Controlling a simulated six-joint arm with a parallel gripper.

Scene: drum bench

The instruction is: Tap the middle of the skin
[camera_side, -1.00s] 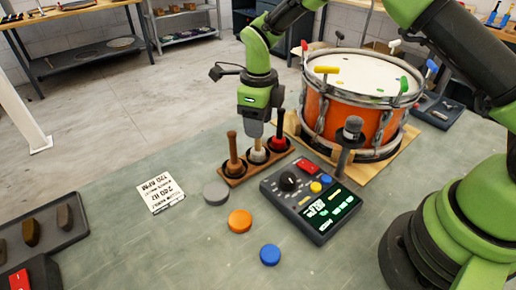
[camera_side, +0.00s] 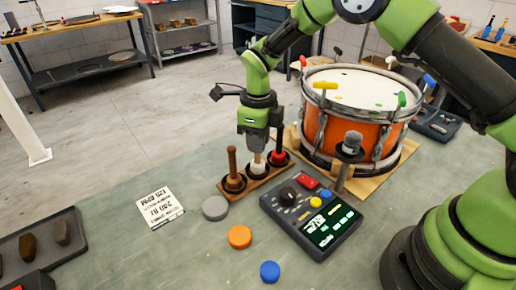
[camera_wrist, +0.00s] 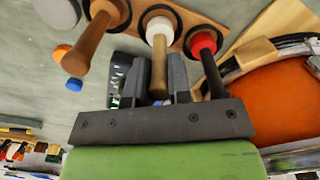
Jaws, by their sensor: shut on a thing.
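The drum has a pale skin (camera_side: 362,88) and an orange shell (camera_side: 332,133); it stands on a wooden board at the back right. Three mallets stand in a brown rack (camera_side: 230,193): a brown one (camera_side: 232,163), a white-headed one (camera_side: 257,166) and a red-headed one (camera_side: 279,152). My gripper (camera_side: 257,153) points down at the middle mallet, left of the drum. In the wrist view my gripper (camera_wrist: 160,78) is shut on the wooden handle of the white-headed mallet (camera_wrist: 159,42), which is still at the rack. The wrist view shows only part of the drum shell (camera_wrist: 270,100).
A control box (camera_side: 312,217) with a lit screen and a microphone (camera_side: 352,142) stand in front of the drum. Coloured clamps rise around its rim. Grey, orange (camera_side: 239,237) and blue (camera_side: 270,271) pucks and a printed card (camera_side: 160,208) lie on the bench.

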